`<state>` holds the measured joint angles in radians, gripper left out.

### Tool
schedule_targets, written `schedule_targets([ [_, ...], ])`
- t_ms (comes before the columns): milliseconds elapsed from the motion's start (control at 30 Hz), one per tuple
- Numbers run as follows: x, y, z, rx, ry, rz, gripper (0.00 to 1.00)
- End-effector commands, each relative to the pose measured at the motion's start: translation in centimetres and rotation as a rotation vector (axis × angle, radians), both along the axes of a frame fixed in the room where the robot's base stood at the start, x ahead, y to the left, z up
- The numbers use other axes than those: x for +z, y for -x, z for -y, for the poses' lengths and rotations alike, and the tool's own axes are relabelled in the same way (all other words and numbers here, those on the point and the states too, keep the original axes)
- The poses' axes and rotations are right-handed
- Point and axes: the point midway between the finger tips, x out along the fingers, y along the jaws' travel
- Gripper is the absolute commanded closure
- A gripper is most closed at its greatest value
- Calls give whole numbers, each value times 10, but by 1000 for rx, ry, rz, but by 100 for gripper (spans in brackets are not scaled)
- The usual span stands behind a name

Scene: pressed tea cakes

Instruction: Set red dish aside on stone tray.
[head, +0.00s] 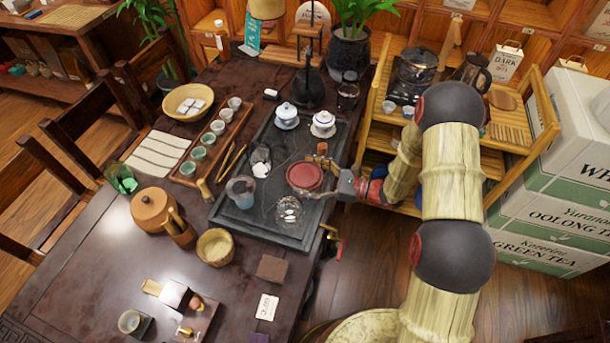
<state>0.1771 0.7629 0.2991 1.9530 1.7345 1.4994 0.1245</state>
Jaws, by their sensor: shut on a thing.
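The red dish (304,175) is a round, dark-red piece over the right side of the stone tray. My gripper (322,186) reaches in from the right and is shut on the dish's right edge. I cannot tell whether the dish touches the tray or is held just above it. The stone tray (262,226) is a dark slate rectangle on the table. My gripper's fingertips are small here and partly hidden by the dish.
A wooden cup rack (187,178) lies to the left. A bamboo shelf (375,130) stands right of the table.

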Motion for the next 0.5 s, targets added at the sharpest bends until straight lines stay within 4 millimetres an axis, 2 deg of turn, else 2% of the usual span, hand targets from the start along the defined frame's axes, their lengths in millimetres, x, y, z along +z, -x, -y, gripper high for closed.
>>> schedule_targets([
  [33, -2, 0, 0, 0, -1, 1, 55],
  [67, -3, 0, 0, 0, 0, -1, 15],
  [300, -2, 0, 0, 0, 0, 0, 1],
  [500, -2, 0, 0, 0, 0, 0, 0],
])
